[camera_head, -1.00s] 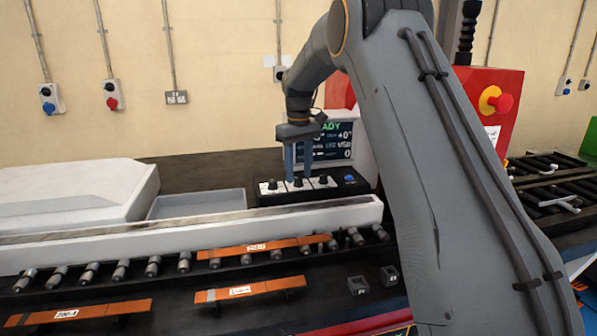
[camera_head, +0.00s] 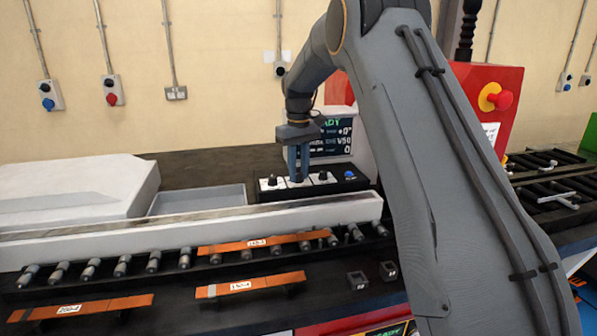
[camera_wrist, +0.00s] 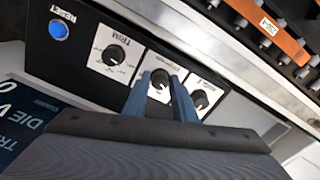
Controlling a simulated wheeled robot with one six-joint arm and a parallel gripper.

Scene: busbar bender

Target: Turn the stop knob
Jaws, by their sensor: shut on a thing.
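The black control panel (camera_head: 335,188) has a row of three black knobs on white plates. My gripper (camera_head: 298,179) points down at the panel, its blue fingers closed on the middle knob (camera_wrist: 160,77). In the wrist view the fingers (camera_wrist: 161,88) sit on either side of that knob, and its label is too blurred to read. The knob labelled TRIM (camera_wrist: 113,54) is on one side of it, and a third knob (camera_wrist: 200,100) is on the other. The fingers partly hide the middle plate.
A blue RESET button (camera_wrist: 60,30) is at the panel's end. A screen (camera_head: 332,138) stands behind the panel. A white rail (camera_head: 190,226) runs in front, with orange busbars (camera_head: 250,285) and rollers below. A red emergency-stop button (camera_head: 502,99) is to the right.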

